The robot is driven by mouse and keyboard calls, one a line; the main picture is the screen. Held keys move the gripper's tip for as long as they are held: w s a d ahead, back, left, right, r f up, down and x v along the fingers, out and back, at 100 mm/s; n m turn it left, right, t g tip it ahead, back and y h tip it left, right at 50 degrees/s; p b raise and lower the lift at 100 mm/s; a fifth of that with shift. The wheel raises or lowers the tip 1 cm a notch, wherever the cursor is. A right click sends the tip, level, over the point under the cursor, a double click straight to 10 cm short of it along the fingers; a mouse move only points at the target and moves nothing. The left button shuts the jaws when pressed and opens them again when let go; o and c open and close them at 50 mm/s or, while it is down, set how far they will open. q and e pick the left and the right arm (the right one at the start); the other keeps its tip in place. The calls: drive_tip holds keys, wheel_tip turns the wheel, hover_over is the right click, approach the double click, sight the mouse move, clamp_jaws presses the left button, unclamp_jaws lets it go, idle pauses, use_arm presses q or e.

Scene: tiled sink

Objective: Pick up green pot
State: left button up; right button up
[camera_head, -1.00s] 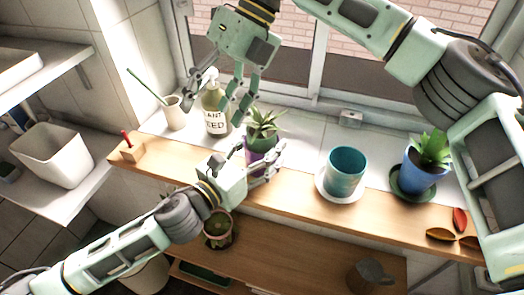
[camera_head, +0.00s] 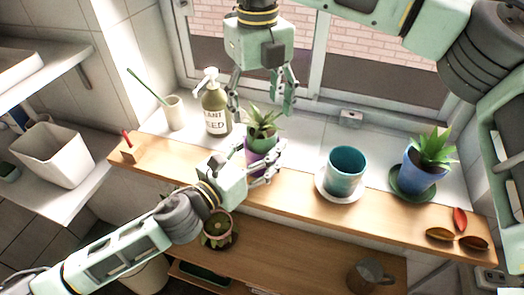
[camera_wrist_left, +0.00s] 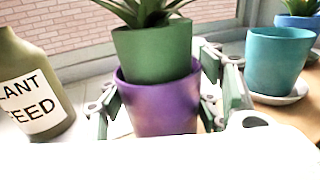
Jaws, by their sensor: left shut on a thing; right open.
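The green pot (camera_head: 263,144), with a spiky plant, sits nested in the purple pot (camera_head: 257,162) on the wooden ledge. In the left wrist view the green pot (camera_wrist_left: 155,55) rises above the rim of the purple pot (camera_wrist_left: 160,105). My left gripper (camera_head: 264,169) is shut on the purple pot, with a finger on each side of it in the wrist view. My right gripper (camera_head: 262,102) is open and empty. It points down above the plant, with its fingers spread to either side of the leaves.
A plant feed bottle (camera_head: 215,108) stands close on the left. A teal pot (camera_head: 345,171) on a white saucer and a blue potted plant (camera_head: 424,172) stand to the right. The window is behind.

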sight(261, 129)
wheel_tip(261, 129, down, 5)
drive_tip(key=shift+w+d+f, duration=0.1)
drive_tip(key=shift+w+d, duration=0.05)
drive_tip(key=shift+c, duration=0.6)
clamp_jaws()
